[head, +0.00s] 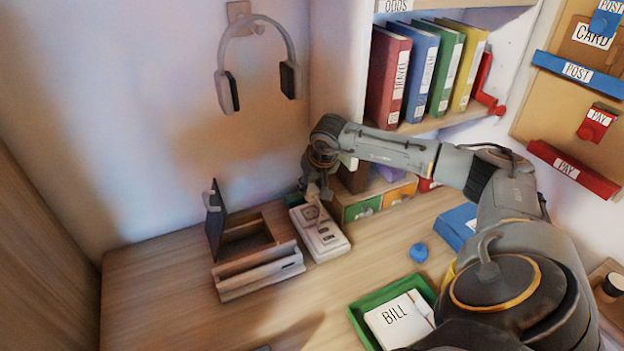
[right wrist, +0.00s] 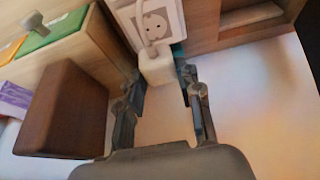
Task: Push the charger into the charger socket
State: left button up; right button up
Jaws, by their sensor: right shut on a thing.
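The charger (right wrist: 157,68) is a small white block with a white cable, held between the fingertips of my right gripper (right wrist: 160,85) in the right wrist view. In the head view my right gripper (head: 314,190) is over the far end of a white socket strip (head: 329,243), which lies on the desk. The charger socket (right wrist: 155,22), a square face with holes, shows just beyond the charger, with the cable crossing it. I cannot tell whether the charger touches the socket. My left gripper is not in view.
An open wooden box (head: 258,272) stands just left of the strip. A small drawer unit (head: 372,207) is close on its right, and a brown block (right wrist: 68,108) is near my wrist. A green tray (head: 359,318) and a blue round object (head: 418,252) lie nearer on the desk.

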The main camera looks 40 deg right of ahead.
aim_at(313, 200)
jog(key=shift+f+b, duration=1.5)
jog(key=shift+f, duration=1)
jog(key=shift+b, duration=0.35)
jog(key=shift+f+b, duration=0.45)
jog(key=shift+f, duration=0.15)
jog(key=o, duration=1.2)
jog(key=shift+c, duration=0.2)
jog(key=shift+r, duration=0.15)
jog(key=v, duration=1.2)
